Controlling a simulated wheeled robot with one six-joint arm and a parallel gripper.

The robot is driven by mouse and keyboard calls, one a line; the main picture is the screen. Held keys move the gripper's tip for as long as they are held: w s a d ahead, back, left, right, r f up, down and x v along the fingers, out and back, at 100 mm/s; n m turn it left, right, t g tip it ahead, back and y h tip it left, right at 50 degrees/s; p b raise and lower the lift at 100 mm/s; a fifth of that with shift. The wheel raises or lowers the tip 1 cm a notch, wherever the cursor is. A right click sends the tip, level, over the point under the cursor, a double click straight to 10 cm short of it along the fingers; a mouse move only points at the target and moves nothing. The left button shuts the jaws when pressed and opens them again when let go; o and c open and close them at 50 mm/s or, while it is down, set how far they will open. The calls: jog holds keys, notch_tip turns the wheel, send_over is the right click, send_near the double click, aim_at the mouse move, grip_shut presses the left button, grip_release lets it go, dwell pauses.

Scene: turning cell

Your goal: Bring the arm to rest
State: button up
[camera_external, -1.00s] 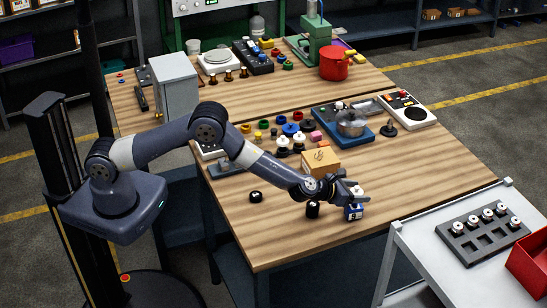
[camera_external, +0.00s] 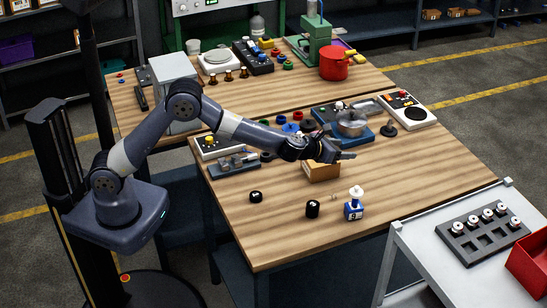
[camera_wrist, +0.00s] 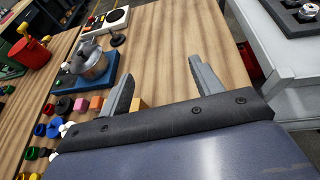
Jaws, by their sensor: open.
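My arm reaches out over the wooden bench (camera_external: 270,235) from the left. My gripper (camera_external: 350,154) is raised above the bench, over a small cardboard-coloured box (camera_external: 322,173). In the wrist view my gripper (camera_wrist: 158,80) has its two grey fingers spread wide with nothing between them. A blue bottle with a white top (camera_external: 354,205) and a label stands upright on the bench, nearer the front edge and apart from my gripper. A black cap (camera_external: 312,209) sits to its left, and another black piece (camera_external: 255,196) lies further left.
A blue base with a metal pot-like part (camera_external: 350,124) stands behind my gripper. A red pot (camera_external: 334,65) is at the back. A grey cart (camera_external: 425,240) with a dark rack (camera_external: 485,235) and a red bin (camera_external: 530,262) is at the right. The bench front is mostly clear.

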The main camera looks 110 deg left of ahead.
jog(key=s+a+f+n+g+b, duration=0.1)
jog(key=s+a+b, duration=0.2)
jog(key=s, duration=0.7)
jog(key=s+a+f+n+g+y+b, duration=0.1)
jog(key=s+b, duration=0.4)
jog(key=s, duration=0.5)
jog(key=s+a+f+n+g+y+b, duration=0.1)
jog(key=s+a+f+n+g+b, duration=0.1)
jog(key=s+a, duration=0.4)
jog(key=shift+s+f+n+g+b, duration=0.15)
jog(key=shift+s+n+g+b, duration=0.25)
jog(key=shift+s+b, duration=1.1)
jog(key=shift+s+p, duration=0.45)
jog(key=shift+p, duration=0.05)
